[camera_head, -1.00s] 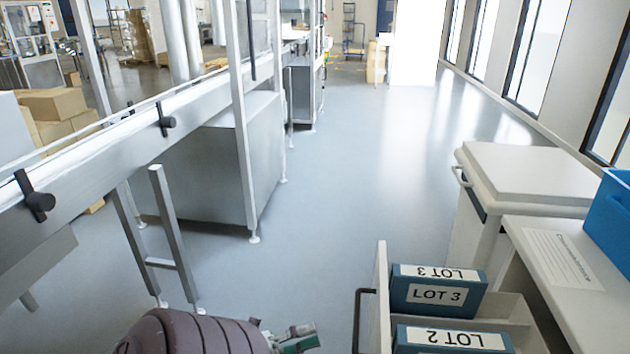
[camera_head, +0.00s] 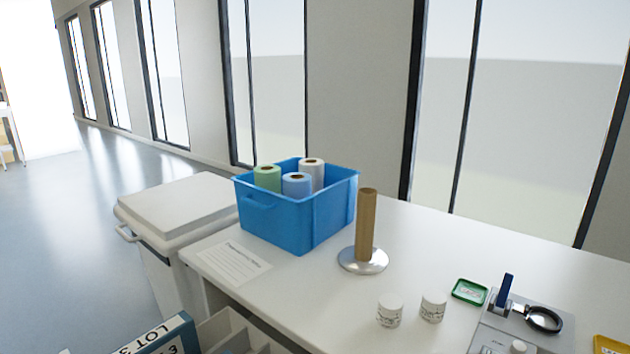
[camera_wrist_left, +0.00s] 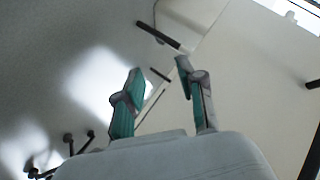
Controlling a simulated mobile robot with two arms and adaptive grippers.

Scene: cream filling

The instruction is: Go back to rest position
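My left gripper (camera_wrist_left: 160,88) shows in the left wrist view with its two green-grey fingers apart and nothing between them. Pale floor and a plain light surface lie behind it. It does not show in the head view now. My right gripper is in neither view.
A white table (camera_head: 410,232) holds a blue bin (camera_head: 300,222) of rolls, a brown tube on a metal stand (camera_head: 366,232), two white jars (camera_head: 390,310) and a green tray (camera_head: 469,291). A LOT 3 box (camera_head: 160,338) sits in the open drawer below.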

